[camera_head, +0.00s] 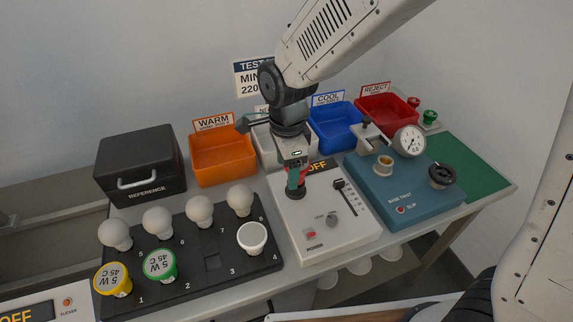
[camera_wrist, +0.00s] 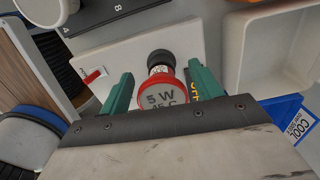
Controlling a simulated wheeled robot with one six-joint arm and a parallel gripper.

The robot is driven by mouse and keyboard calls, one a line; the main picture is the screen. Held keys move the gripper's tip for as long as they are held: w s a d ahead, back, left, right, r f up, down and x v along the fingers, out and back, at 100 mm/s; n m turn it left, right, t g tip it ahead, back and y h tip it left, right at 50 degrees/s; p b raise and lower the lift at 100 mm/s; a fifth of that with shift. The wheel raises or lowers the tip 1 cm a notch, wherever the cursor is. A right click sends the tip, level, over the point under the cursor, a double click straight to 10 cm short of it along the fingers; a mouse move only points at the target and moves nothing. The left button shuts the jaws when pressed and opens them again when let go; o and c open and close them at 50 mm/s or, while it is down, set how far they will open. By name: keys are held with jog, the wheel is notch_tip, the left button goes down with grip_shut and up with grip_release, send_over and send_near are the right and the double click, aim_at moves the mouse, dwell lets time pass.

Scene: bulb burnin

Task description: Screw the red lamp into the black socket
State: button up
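The red lamp (camera_wrist: 163,95) has a red rim and a pale end marked 5 W 45 C. In the wrist view it sits between the two green fingers of my gripper (camera_wrist: 161,72), which are close on both sides of its rim. The black socket (camera_wrist: 160,57) shows just beyond the lamp and in line with it. In the head view my gripper (camera_head: 296,180) points down over the black socket (camera_head: 296,193) on the white test box, with a bit of red lamp (camera_head: 306,172) showing. Whether the lamp's base is inside the socket is hidden.
A black rack (camera_head: 190,285) holds several bulbs, with an empty square slot at 3. Orange (camera_head: 222,165), blue and red bins stand behind. A blue base-twist box (camera_head: 400,205) with a gauge is close on the right.

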aim_at(303, 169)
jog(key=n, duration=0.4)
jog(key=d+n, duration=0.1)
jog(key=n, duration=0.1)
jog(key=shift+s, duration=0.25)
jog(key=n, duration=0.5)
jog(key=d+n, duration=0.1)
jog(key=n, duration=0.1)
jog(key=shift+s+n, duration=0.25)
jog(key=shift+n, duration=0.05)
jog(key=n, duration=0.4)
jog(key=shift+s+d, duration=0.15)
jog(key=shift+d, duration=0.15)
jog(key=n, duration=0.5)
jog(key=shift+s+d, duration=0.15)
jog(key=shift+d, duration=0.2)
jog(key=c, duration=0.9)
jog(key=o, duration=1.1)
jog(key=shift+a, duration=0.1)
jog(key=shift+c, duration=0.2)
